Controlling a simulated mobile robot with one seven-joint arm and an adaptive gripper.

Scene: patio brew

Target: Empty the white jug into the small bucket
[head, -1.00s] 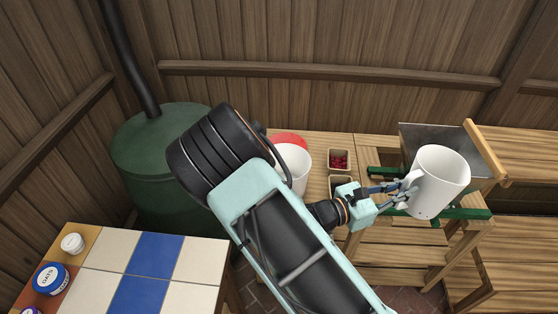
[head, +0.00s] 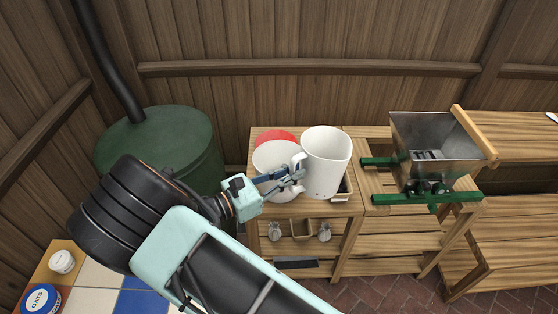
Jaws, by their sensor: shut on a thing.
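My gripper (head: 296,176) is shut on the jug's handle, at the jug's left side. A white bucket (head: 272,158) stands on the bench just left of the jug, partly hidden behind my gripper and the handle. A red round thing (head: 274,137) shows behind the bucket's rim. The inside of the jug and of the bucket cannot be made out.
A metal hopper mill (head: 430,155) with green rails stands to the right. A green barrel (head: 160,150) with a black pipe is behind my arm. A tiled table with an oats tub (head: 38,299) is at lower left. Small boxes on the bench are mostly hidden by the jug.

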